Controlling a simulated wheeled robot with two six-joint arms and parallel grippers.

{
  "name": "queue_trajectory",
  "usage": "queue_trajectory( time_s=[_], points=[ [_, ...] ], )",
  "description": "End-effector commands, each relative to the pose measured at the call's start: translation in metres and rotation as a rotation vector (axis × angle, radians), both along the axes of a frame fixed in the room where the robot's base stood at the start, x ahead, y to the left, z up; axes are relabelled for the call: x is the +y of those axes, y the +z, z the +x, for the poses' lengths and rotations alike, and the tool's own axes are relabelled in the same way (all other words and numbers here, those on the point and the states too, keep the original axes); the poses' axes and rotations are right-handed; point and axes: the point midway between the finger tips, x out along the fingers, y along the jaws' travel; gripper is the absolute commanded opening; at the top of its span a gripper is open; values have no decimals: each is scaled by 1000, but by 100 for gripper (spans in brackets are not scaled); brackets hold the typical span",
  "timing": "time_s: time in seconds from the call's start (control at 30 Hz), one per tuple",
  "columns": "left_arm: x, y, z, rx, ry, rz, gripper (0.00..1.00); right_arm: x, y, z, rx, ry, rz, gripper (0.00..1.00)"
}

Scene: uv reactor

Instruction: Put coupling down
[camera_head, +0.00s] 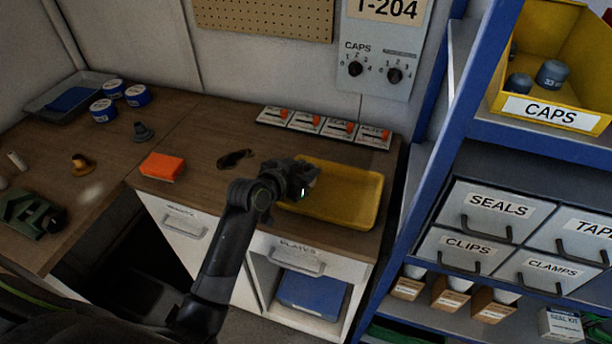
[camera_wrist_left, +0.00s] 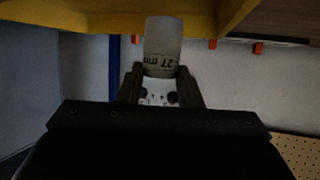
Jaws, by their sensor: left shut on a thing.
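My left gripper (camera_head: 304,180) is over the left part of the yellow tray (camera_head: 362,221) on the wooden worktop. It is shut on the coupling, a pale grey cylinder marked "27 mm", which shows between the fingers in the left wrist view (camera_wrist_left: 162,42). In the head view the gripper mostly hides the coupling. The yellow tray fills the top of the left wrist view (camera_wrist_left: 70,16). I cannot tell whether the coupling touches the tray. My right gripper is not in view.
Several orange-switched units (camera_head: 306,122) stand behind the tray. Safety glasses (camera_head: 235,158) and an orange block (camera_head: 162,167) lie to its left. A blue shelf rack (camera_head: 446,135) stands close on the right. The tray's right part is bare.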

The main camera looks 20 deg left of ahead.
Motion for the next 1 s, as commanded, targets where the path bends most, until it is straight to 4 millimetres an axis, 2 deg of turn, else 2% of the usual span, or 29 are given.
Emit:
queue_trajectory(
  time_s=[0.1, 0.2, 0.53, 0.57, 0.7, 1.0],
  points=[
    [0, -18, 0, 4, 1, 0, 10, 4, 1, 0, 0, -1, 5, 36],
    [0, -25, 0, 1, 0, -1, 10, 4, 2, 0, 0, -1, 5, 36],
    [0, -28, 0, 1, 0, 0, 10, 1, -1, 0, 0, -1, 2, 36],
    [0, -28, 0, 1, 0, 0, 33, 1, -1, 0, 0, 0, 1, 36],
    [0, -27, 0, 1, 0, 0, 51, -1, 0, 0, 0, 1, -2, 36],
    [0, -26, 0, 0, 0, 0, 54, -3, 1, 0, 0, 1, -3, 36]
  ],
)
